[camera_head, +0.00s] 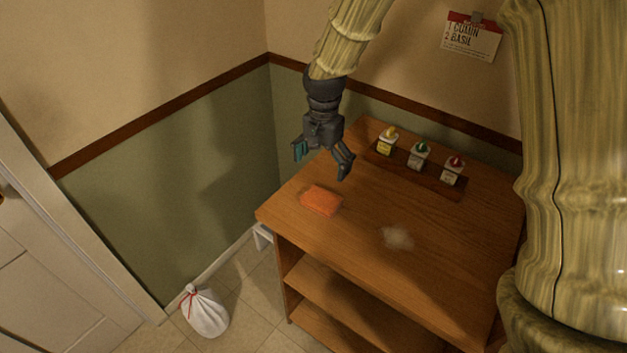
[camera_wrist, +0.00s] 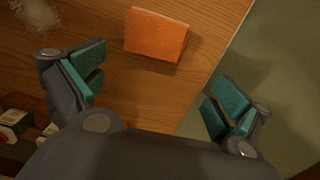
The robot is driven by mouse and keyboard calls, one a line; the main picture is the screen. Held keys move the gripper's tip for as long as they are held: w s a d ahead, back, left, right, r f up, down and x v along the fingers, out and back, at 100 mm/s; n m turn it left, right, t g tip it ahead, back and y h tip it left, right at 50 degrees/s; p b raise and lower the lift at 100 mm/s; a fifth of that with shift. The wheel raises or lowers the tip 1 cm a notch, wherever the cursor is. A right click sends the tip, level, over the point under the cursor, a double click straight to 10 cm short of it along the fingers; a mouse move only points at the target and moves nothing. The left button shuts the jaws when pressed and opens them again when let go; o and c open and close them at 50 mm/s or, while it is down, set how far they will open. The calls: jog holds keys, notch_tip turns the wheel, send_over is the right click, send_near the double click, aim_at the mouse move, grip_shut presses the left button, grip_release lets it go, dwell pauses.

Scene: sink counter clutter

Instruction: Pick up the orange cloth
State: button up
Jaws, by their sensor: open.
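The orange cloth (camera_head: 321,200) lies as a flat folded block on the wooden table top, near its left edge. In the wrist view the orange cloth (camera_wrist: 156,35) is at the top middle, beyond the fingertips and fully visible. My gripper (camera_head: 323,160) is open and empty above the table, behind the cloth in the head view. In the wrist view my gripper (camera_wrist: 155,95) shows its two teal-padded fingers spread wide, with bare wood between them. The gripper and cloth are apart.
A wooden tray (camera_head: 459,192) with three small bottles (camera_head: 419,156) stands at the table's back. A pale powdery patch (camera_head: 397,238) lies on the table (camera_head: 440,280) right of the cloth. A white bag (camera_head: 205,312) sits on the floor. The wall is close behind the table.

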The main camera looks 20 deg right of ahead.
jog(key=shift+w+f, duration=0.15)
jog(key=shift+w, duration=0.1)
jog(key=shift+a+f, duration=0.1)
jog(key=shift+f, duration=0.25)
jog(key=p, duration=0.1)
send_over(324, 195)
jog(key=s, duration=0.2)
jog(key=shift+f, duration=0.95)
jog(key=w+f, duration=0.1)
jog(key=w+f+p, duration=0.1)
jog(key=w+f, duration=0.1)
jog(key=shift+w+a+f+p, duration=0.1)
jog(key=shift+f+p, duration=0.15)
jog(key=shift+p, duration=0.05)
jog(key=shift+f, duration=0.35)
jog(key=shift+s+f+p, duration=0.3)
jog(key=shift+s+p, duration=0.05)
jog(key=shift+s, duration=0.2)
jog(key=shift+s+f+p, duration=0.3)
jog(key=shift+s+p, duration=0.05)
jog(key=shift+s, duration=0.15)
jog(key=shift+w+f, duration=0.65)
jog(key=shift+f, duration=0.25)
jog(key=shift+s+r, duration=0.25)
jog(key=shift+s, duration=0.15)
jog(key=c, duration=0.7)
